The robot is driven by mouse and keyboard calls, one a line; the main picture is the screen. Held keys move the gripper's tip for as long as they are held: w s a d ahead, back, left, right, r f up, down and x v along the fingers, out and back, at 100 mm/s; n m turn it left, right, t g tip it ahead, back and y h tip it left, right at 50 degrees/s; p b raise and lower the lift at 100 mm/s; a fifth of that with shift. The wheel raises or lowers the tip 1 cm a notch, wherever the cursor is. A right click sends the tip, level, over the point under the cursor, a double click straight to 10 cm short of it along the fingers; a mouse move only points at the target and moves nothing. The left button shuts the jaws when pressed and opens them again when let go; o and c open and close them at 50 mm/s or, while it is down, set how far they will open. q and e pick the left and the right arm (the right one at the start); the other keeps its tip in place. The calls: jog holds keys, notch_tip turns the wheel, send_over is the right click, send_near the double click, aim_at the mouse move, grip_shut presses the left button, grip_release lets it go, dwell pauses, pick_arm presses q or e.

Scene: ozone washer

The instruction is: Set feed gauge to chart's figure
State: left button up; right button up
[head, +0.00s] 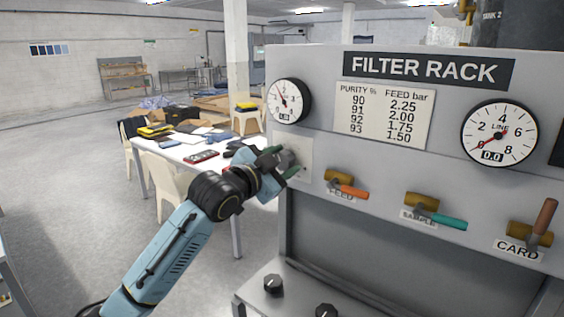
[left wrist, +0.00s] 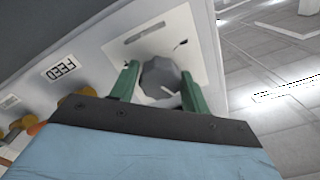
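The left gauge (head: 288,100) on the panel has its needle pointing up and left; its small readout is too blurred to read surely. The chart (head: 383,115) pairs purity 90, 91, 92, 93 with feed 2.25, 2.00, 1.75, 1.50 bar. Below the gauge is a pale plate (head: 303,152). In the left wrist view, a grey faceted knob (left wrist: 158,78) stands on this plate (left wrist: 190,45). My left gripper (head: 288,163) is at the plate; its green fingers (left wrist: 158,82) sit on both sides of the knob and appear to touch it. My right gripper is out of view.
Right of the plate are the FEED valve with an orange handle (head: 352,190), the SAMPLE valve with a teal handle (head: 449,222) and the CARD valve with a brown handle (head: 545,216). The LINE gauge (head: 499,133) reads 0.0. A cluttered table (head: 190,150) stands behind my left arm.

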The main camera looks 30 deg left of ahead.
pick_arm(q)
jog(key=shift+o, duration=1.3)
jog(key=shift+s, duration=0.1)
jog(key=s+a+b, duration=0.1)
jog(key=s+b, duration=0.2)
jog(key=s, duration=1)
jog(key=shift+b, duration=0.35)
jog(key=shift+s, duration=0.1)
